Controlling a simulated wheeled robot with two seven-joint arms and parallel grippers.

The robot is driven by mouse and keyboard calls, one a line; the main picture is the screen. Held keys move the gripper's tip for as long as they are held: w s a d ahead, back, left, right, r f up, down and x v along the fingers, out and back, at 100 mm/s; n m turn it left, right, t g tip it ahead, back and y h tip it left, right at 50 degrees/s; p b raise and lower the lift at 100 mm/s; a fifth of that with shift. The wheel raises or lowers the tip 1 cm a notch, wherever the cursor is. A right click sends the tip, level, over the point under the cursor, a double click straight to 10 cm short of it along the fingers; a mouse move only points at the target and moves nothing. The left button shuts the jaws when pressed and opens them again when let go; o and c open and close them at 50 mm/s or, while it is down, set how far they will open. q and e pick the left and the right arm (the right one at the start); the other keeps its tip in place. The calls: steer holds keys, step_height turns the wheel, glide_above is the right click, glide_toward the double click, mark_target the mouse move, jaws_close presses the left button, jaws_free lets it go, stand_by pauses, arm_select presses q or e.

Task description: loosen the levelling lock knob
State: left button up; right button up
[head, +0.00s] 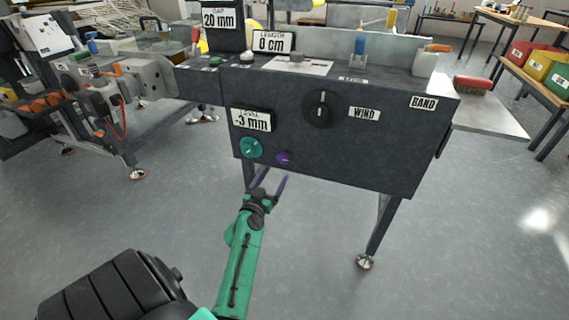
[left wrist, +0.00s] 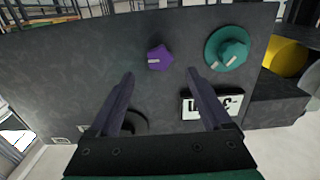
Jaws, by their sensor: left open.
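A small purple knob (head: 284,158) with a white mark sits low on the dark front panel (head: 330,150). It also shows in the left wrist view (left wrist: 159,58). A larger teal knob (head: 251,148) is beside it, under a display (head: 252,120) reading -3 mm. I cannot read which of the two is the lock knob. My left gripper (head: 270,183) is open and empty, just below and in front of the purple knob. In the left wrist view its fingertips (left wrist: 160,75) are apart, with the purple knob between and beyond them, not touched. My right gripper is out of view.
A black dial (head: 320,108) marked WIND is right of the knobs. The floor in front is clear.

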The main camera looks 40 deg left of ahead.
mark_target(283, 161)
arm_select(q)
steer(key=x, duration=0.7)
steer(key=shift+w+a+f+b, duration=0.1)
steer(key=shift+w+b, duration=0.2)
steer(key=shift+w+a, duration=0.1)
steer(key=shift+w, duration=0.2)
jaws_close()
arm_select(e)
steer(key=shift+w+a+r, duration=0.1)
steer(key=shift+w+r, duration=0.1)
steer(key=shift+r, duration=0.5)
